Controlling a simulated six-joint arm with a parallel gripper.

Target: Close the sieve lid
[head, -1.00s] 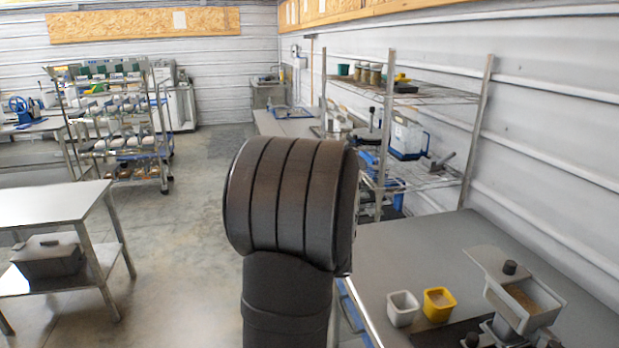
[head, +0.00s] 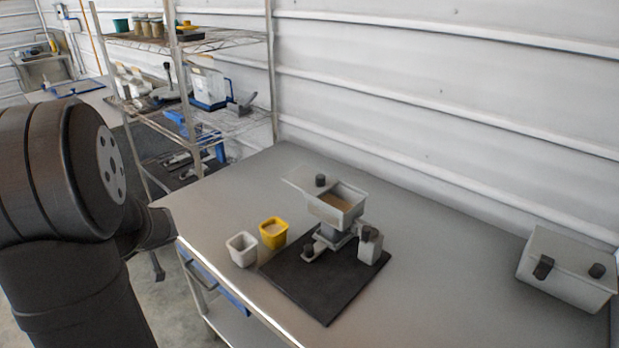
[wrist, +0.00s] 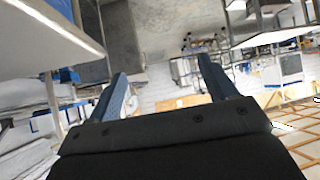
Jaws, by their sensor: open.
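The sieve hopper (head: 336,207) is a grey box on a stand, open at the top, with tan material inside.
A black mat (head: 318,285) lies under the hopper. A white cup (head: 242,250) and a yellow cup (head: 273,233) with tan contents stand left of it. A wire shelf (head: 225,120) stands behind left. The tabletop between is clear.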

